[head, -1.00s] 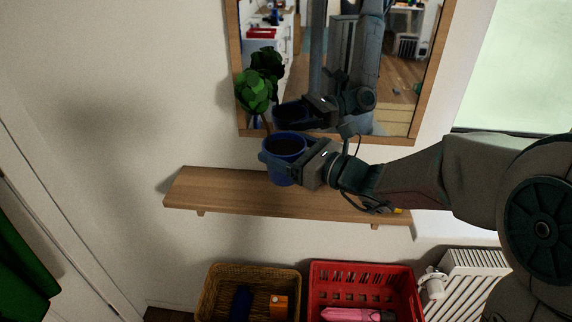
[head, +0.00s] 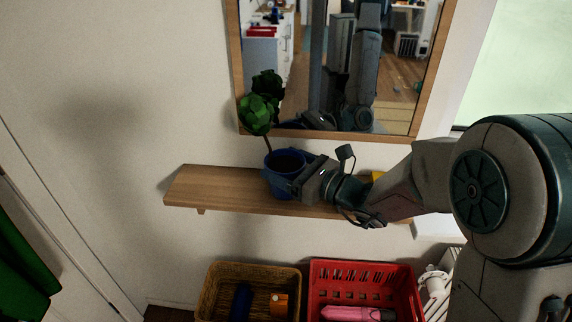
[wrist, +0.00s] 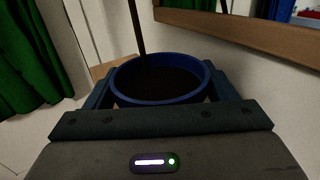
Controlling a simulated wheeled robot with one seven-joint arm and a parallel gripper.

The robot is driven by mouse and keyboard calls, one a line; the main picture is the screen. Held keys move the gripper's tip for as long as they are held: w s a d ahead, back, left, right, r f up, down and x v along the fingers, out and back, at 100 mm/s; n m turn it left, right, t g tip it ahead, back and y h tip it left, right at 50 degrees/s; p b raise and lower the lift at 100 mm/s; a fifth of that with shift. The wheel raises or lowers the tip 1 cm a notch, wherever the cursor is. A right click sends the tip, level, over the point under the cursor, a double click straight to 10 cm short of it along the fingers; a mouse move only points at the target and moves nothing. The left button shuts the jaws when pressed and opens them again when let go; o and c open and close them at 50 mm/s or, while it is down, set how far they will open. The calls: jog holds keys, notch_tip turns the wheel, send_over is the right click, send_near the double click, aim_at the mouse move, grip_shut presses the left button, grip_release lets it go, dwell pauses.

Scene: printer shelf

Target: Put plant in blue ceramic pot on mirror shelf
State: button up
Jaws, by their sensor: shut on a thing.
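The plant in the blue ceramic pot (head: 277,180) is at the wooden mirror shelf (head: 225,192), around the middle of its length. Its green leaves (head: 260,108) rise on a thin stem in front of the mirror's lower left corner. My gripper (head: 296,181) comes from the right and is shut on the pot. In the wrist view the blue rim (wrist: 160,80) and dark soil sit between the two fingers, and the pot looks upright. The pot's underside is hidden, so I cannot tell whether it touches the board.
The wood-framed mirror (head: 335,133) hangs above the shelf. The shelf's left part is bare. A yellow thing (head: 377,176) shows behind my arm at the shelf's right part. Below are a wicker basket (head: 209,292) and a red crate (head: 362,268) with things inside.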

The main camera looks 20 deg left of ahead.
jog(key=o, duration=1.8)
jog(key=shift+c, duration=0.2)
jog(key=shift+r+p, duration=0.2)
jog(key=shift+p, duration=0.15)
jog(key=b+v, duration=0.1)
jog(key=v, duration=1.1)
jog(key=s+d+f+n+g+h, duration=0.5)
jog(key=s+d+n+h, duration=0.2)
jog(key=s+n, duration=0.4)
jog(key=s+d+f+n+t+h, duration=0.1)
jog(key=d+n+t+h, duration=0.2)
jog(key=d+n+h, duration=0.6)
jog(key=d+h, duration=0.1)
jog(key=d, duration=0.8)
jog(key=shift+s+d+f+t+h, duration=0.2)
jog(key=shift+d+t+h, duration=0.05)
jog(key=shift+t+h, duration=0.05)
